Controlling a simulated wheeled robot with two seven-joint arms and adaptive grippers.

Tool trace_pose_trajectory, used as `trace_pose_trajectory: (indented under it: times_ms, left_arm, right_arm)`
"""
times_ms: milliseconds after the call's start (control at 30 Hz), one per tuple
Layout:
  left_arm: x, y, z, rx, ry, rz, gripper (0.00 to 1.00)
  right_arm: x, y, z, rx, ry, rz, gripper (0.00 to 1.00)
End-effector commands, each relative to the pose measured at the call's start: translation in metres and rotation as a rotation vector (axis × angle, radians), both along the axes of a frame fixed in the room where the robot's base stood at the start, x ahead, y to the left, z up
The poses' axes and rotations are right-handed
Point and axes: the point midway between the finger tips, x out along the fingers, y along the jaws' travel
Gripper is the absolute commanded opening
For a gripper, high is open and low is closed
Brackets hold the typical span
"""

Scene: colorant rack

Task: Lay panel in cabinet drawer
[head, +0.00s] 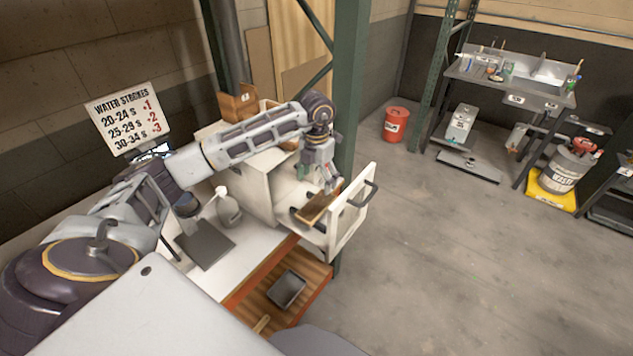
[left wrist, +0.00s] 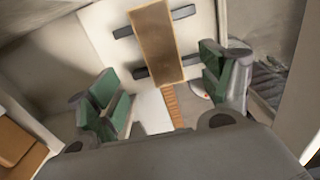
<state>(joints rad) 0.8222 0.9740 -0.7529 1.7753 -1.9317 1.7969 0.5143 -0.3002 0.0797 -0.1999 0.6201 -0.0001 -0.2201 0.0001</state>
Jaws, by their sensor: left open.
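The wooden panel (head: 318,206) lies in the pulled-out drawer (head: 353,218) of the white cabinet (head: 258,190). In the left wrist view the panel (left wrist: 155,45) is a narrow brown board lying across two dark bars (left wrist: 153,72) over the pale drawer floor (left wrist: 100,40). My left gripper (head: 326,187) is just above the drawer, pointing down. In the left wrist view its green-padded fingers (left wrist: 165,90) are spread wide, with the near end of the panel between them and gaps on both sides. My right gripper does not show.
A green rack post (head: 348,90) stands close behind the drawer. A white bottle (head: 228,207) and a dark flat plate (head: 206,245) are on the worktop beside the cabinet. A dark tray (head: 287,289) sits on the wooden shelf below.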

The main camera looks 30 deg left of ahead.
Motion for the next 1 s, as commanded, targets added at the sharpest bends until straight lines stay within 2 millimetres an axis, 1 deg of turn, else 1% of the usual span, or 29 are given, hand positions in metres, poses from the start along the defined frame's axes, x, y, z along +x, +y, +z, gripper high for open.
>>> trace_pose_trajectory:
  times_ms: [33, 100, 300, 1000]
  left_arm:
    - [0.000, 0.000, 0.007, 0.000, -0.001, 0.000, 0.79]
    - [0.000, 0.000, 0.012, 0.000, 0.000, 0.000, 0.79]
    - [0.000, 0.000, 0.019, 0.000, 0.000, 0.000, 0.79]
    - [0.000, 0.000, 0.020, 0.000, 0.000, 0.000, 0.79]
  right_arm:
    - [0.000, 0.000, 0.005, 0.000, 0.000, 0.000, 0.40]
    - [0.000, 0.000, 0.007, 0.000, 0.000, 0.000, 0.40]
    - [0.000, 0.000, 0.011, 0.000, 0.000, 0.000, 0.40]
    - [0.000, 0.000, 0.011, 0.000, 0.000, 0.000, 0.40]
